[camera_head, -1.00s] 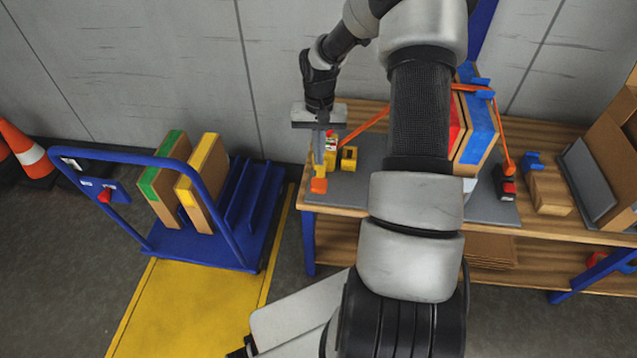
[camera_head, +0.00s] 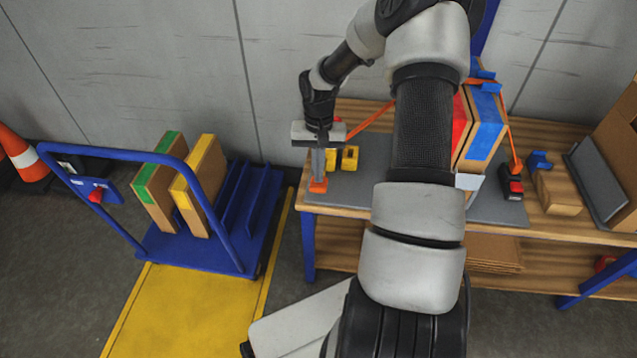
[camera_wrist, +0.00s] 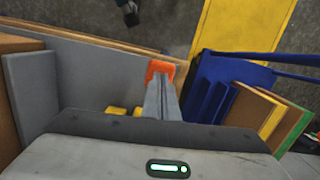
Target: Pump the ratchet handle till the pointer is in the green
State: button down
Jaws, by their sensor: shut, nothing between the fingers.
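My gripper (camera_head: 318,177) is shut and empty, pointing down at the left end of the workbench. Its fingertips are right at the orange handle end (camera_head: 318,186) of the ratchet; I cannot tell whether they touch. In the wrist view the shut fingertips (camera_wrist: 161,84) reach the orange end (camera_wrist: 160,70). The yellow ratchet body (camera_head: 331,158) and a yellow block (camera_head: 349,158) beside it are partly behind the gripper. An orange strap (camera_head: 378,118) runs up to the upright boxed stack (camera_head: 482,130). No pointer or green zone can be made out.
A black and red device (camera_head: 511,182) sits at the strap's right end. My arm hides the bench middle. Brown blocks and a grey panel (camera_head: 595,185) are on the right.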

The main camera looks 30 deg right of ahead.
notch_tip(320, 180, down, 4)
jog(key=b, duration=0.3)
jog(key=shift+f, duration=0.1)
jog(key=shift+r+p, duration=0.3)
jog(key=shift+w+d+r+p, duration=0.25)
jog(key=shift+w+d, duration=0.15)
jog(key=shift+w, duration=0.3)
jog(key=shift+w+d+r+p, duration=0.1)
jog(key=shift+w+d+r, duration=0.2)
jog(key=shift+w, duration=0.35)
notch_tip(320, 180, up, 17)
jog(key=w+p, duration=0.1)
jog(key=p, duration=0.3)
jog(key=shift+w+d+r, duration=0.15)
jog(key=shift+w+d, duration=0.05)
jog(key=shift+d, duration=0.2)
jog(key=shift+p, duration=0.35)
